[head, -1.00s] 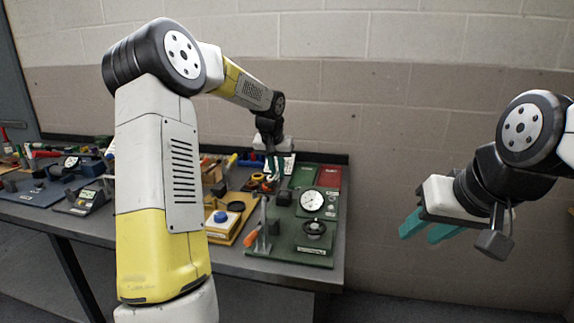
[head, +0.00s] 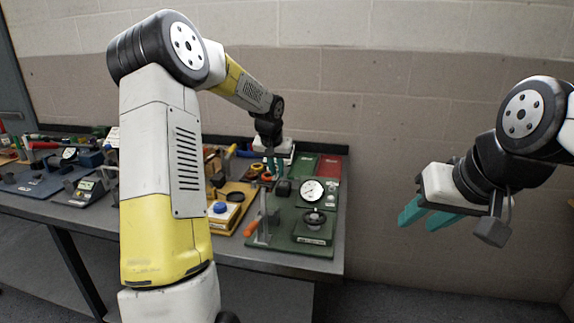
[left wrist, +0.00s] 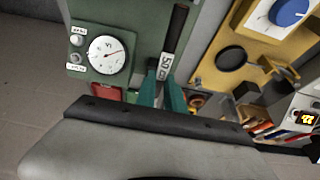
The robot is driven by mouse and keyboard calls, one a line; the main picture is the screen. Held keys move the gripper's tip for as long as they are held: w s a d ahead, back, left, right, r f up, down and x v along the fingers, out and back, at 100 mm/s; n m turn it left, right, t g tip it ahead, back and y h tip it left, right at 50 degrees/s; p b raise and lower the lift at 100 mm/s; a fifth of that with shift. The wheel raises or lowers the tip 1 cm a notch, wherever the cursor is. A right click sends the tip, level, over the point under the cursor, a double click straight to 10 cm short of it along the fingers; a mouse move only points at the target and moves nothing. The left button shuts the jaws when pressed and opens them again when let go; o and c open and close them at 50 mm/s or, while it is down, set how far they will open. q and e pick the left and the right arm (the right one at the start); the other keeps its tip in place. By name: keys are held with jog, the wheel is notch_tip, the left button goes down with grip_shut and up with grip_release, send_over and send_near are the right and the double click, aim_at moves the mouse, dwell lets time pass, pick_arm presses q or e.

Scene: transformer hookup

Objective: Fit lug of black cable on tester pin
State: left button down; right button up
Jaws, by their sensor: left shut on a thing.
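My left gripper (head: 275,170) is over the back of the green board. In the left wrist view its teal fingers (left wrist: 163,92) are shut on a black cable piece (left wrist: 175,28) with a white printed label. The lug itself cannot be made out. The tester panel (left wrist: 108,75) is green with a round white dial (left wrist: 108,54), which also shows in the head view (head: 312,191). Two small round posts (left wrist: 77,49) with white labels stand beside the dial, apart from the held piece. My right gripper (head: 428,212) is open and empty, right of the bench.
A yellow board (head: 232,203) with a blue-knobbed box (head: 223,211) lies left of the green board (head: 285,240). An orange-handled tool (head: 252,227) and an upright post stand near its front left. Other tools crowd the bench's left side. A wall rises behind.

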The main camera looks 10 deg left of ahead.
aim_at(274, 179)
pick_arm(q)
notch_tip(274, 179, down, 2)
jog(key=shift+f, duration=0.1)
jog(key=shift+s+f, duration=0.15)
jog(key=shift+s, duration=1.65)
jog(key=shift+f, duration=1.95)
jog(key=c, duration=1.3)
grip_release()
jog(key=shift+c, duration=0.2)
jog(key=shift+r, duration=2.55)
